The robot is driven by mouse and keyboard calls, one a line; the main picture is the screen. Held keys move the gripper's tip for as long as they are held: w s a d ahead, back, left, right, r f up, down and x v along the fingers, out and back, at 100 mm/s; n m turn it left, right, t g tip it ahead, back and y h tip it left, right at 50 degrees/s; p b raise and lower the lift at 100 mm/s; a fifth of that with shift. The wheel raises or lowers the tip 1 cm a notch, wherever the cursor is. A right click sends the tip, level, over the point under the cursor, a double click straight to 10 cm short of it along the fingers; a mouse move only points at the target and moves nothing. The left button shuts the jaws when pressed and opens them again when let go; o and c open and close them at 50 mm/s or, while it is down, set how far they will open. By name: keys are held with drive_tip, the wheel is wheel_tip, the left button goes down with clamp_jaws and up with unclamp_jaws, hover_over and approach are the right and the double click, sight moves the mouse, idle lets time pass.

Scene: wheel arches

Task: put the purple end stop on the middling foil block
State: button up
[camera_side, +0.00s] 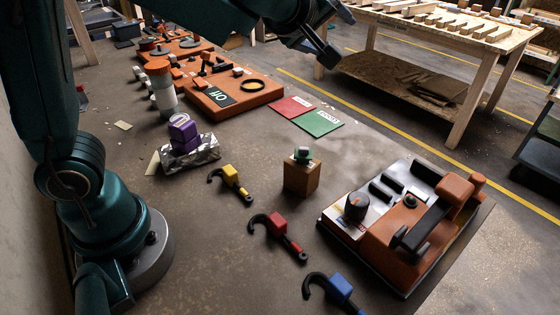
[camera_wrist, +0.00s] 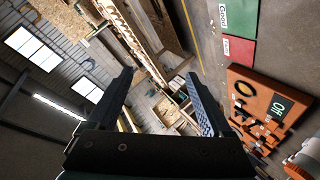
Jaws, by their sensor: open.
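The purple end stop (camera_side: 183,130) is at the left of the table in the side view, upright with a pale ring-like mark on top. It appears to rest on the crumpled silver foil block (camera_side: 203,153), whose front and right end show. I see only one foil block, so I cannot compare sizes. My gripper (camera_side: 326,48) is high up at the top of the side view, well apart from both. In the wrist view my gripper (camera_wrist: 160,95) has its two dark fingers spread wide with nothing between them. Neither the end stop nor the foil block shows there.
Hooked tools with a yellow block (camera_side: 229,172), a red block (camera_side: 277,224) and a blue block (camera_side: 341,286) lie in front. A wooden block (camera_side: 301,178) bears a green piece. An orange fixture (camera_side: 400,245) stands right. Red (camera_side: 291,107) and green (camera_side: 319,123) mats lie behind.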

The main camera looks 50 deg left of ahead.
drive_tip(key=s+d+r+m+h, duration=0.2)
drive_tip(key=s+d+m+h, duration=0.5)
drive_tip(key=s+d+m, duration=0.2)
drive_tip(key=s+a+f+m+g+y, duration=0.1)
drive_tip(key=s+a+f+m+g, duration=0.1)
drive_tip(key=s+f, duration=0.3)
drive_tip(key=s+a+f+m+g+y, duration=0.2)
drive_tip(key=s+f, duration=0.4)
drive_tip(key=s, duration=0.6)
drive_tip(key=a+g, duration=0.1)
drive_tip(key=g, duration=0.1)
drive_tip(key=shift+a+f+m+g, duration=0.15)
drive_tip(key=shift+a+m+g, duration=0.25)
